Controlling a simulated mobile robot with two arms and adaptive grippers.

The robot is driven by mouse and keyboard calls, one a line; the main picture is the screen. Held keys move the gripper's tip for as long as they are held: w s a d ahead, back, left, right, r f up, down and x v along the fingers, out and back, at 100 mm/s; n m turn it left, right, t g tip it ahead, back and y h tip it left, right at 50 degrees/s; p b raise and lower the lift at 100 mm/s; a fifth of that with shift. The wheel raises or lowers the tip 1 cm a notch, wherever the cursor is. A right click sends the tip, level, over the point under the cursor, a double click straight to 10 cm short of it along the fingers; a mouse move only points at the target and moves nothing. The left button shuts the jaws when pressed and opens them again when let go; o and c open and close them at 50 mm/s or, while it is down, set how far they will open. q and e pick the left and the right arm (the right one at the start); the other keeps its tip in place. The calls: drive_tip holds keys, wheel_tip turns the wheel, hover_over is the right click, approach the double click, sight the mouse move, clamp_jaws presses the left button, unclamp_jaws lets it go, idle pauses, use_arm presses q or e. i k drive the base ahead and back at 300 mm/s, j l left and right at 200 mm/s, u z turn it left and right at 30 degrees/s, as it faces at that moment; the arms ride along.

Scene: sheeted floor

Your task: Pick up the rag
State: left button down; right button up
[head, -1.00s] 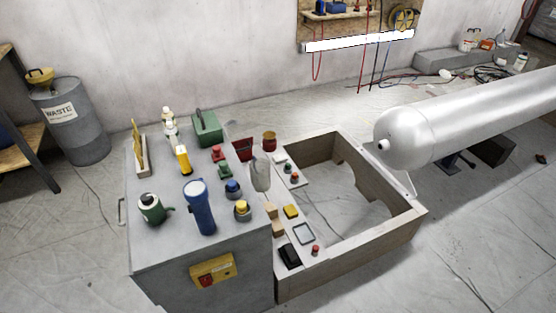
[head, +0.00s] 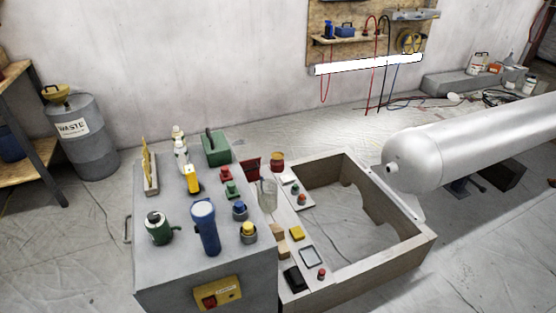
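I see no other clear rag in the head view. Neither of my grippers is in view.
On the cabinet stand a blue flashlight (head: 206,228), a green-and-white can (head: 158,228), a green box (head: 215,148) and several small coloured items. A wooden frame (head: 385,262) adjoins it on the right. A silver cylinder (head: 470,148) lies beyond. Open floor is at left.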

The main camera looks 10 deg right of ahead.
sight(286, 180)
drive_tip(key=j+u, duration=0.4)
drive_tip(key=i+j+u, duration=0.35)
drive_tip(key=j, duration=0.3)
drive_tip(key=i+j+u, duration=0.35)
drive_tip(key=j, duration=0.2)
drive_tip(key=i+j+u, duration=0.3)
drive_tip(key=i, duration=0.25)
drive_tip(key=i+j+z, duration=0.2)
drive_tip(key=i, duration=0.3)
drive_tip(key=i+z, duration=0.2)
drive_tip(key=i, duration=0.3)
drive_tip(key=i+j+z, duration=0.2)
drive_tip(key=i, duration=0.25)
drive_tip(key=i+l+z, duration=0.15)
drive_tip(key=i+z, duration=0.25)
drive_tip(key=i, duration=0.25)
drive_tip(key=i+z, duration=0.4)
drive_tip(key=i, duration=0.2)
drive_tip(key=i+j+z, duration=0.4)
drive_tip(key=i, duration=0.25)
drive_tip(key=i+l+z, duration=0.15)
drive_tip(key=i+z, duration=0.15)
drive_tip(key=i, duration=0.3)
drive_tip(key=i+z, duration=0.25)
drive_tip(key=i, duration=0.3)
drive_tip(key=i+j+z, duration=0.1)
drive_tip(key=i+z, duration=0.2)
drive_tip(key=i, duration=0.3)
drive_tip(key=i+j+z, duration=0.25)
drive_tip(key=i, duration=0.3)
